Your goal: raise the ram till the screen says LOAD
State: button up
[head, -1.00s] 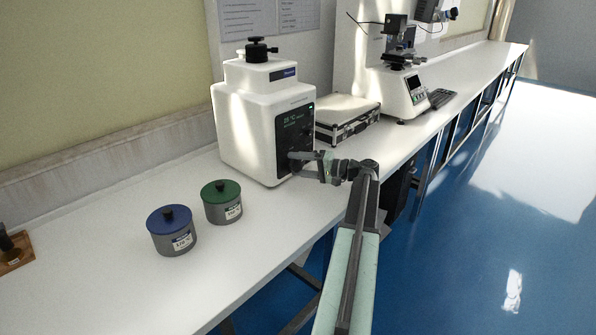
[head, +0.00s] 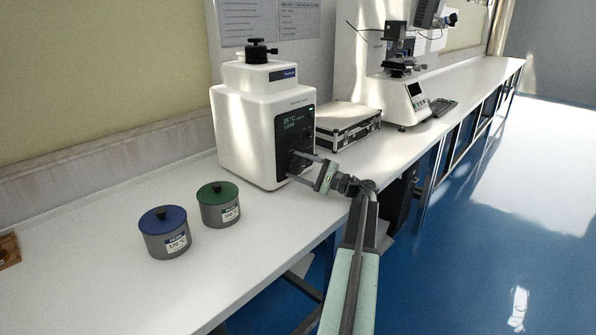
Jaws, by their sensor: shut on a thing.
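The white press machine (head: 245,135) stands on the bench with a dark front panel. My gripper (head: 302,160) reaches the lower part of that panel from the right and is shut on a dark knob there, mostly hidden by the fingers. The gripper is rolled at a slant. A black clamp-like top (head: 257,50) sits on the machine. I cannot make out the ram itself.
A blue-lidded pot (head: 165,240) and a green-lidded pot (head: 219,210) stand on the bench (head: 110,290) at front left. A silver-edged case (head: 345,125) lies right behind the machine. A hardness tester (head: 403,90) stands farther back. The blue floor at right is clear.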

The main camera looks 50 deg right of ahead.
jog(key=shift+m, duration=0.4)
jog(key=o, duration=1.4)
jog(key=shift+c, duration=0.2)
jog(key=shift+s+d+f+b, duration=0.1)
jog(key=shift+s+f+b, duration=0.1)
jog(key=shift+s+b, duration=0.15)
jog(key=r+v, duration=0.1)
jog(key=v, duration=0.7)
jog(key=r+v, duration=0.1)
jog(key=v, duration=0.3)
jog(key=shift+s+r, duration=0.35)
